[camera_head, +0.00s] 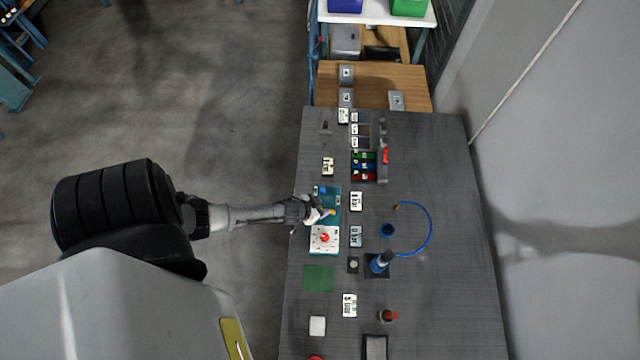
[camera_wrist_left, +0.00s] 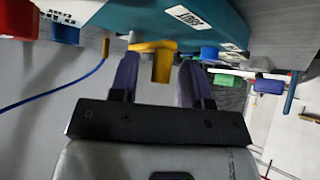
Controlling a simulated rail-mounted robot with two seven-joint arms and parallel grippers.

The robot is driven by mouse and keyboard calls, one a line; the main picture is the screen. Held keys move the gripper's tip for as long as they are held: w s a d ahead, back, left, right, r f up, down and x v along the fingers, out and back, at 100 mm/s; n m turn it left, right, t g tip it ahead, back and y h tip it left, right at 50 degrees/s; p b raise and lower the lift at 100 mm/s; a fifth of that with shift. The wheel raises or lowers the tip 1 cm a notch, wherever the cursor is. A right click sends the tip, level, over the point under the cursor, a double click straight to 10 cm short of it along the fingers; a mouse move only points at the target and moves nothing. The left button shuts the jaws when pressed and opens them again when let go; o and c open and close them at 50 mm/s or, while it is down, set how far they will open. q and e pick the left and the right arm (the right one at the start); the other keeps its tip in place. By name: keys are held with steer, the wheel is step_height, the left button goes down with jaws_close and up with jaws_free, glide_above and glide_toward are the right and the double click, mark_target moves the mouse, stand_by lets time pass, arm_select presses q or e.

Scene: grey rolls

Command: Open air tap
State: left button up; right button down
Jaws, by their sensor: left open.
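The yellow air tap (camera_wrist_left: 155,48) sits on a teal panel (camera_wrist_left: 215,28), which carries a white label. In the wrist view the tap's yellow handle lies between the two fingers of my left gripper (camera_wrist_left: 158,75). The fingers are apart, with a gap visible on each side of the handle. In the head view the left gripper (camera_head: 324,211) is over the teal panel (camera_head: 327,193), beside the small yellow tap (camera_head: 331,212). My right gripper is in neither view.
A white plate with a red button (camera_head: 324,238) adjoins the teal panel. A blue hose (camera_head: 430,228) curves over the grey table (camera_head: 440,290) to the right. The table's right side is mostly clear.

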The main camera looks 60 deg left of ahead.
arm_select(q)
steer(key=shift+c, duration=0.2)
jaws_close()
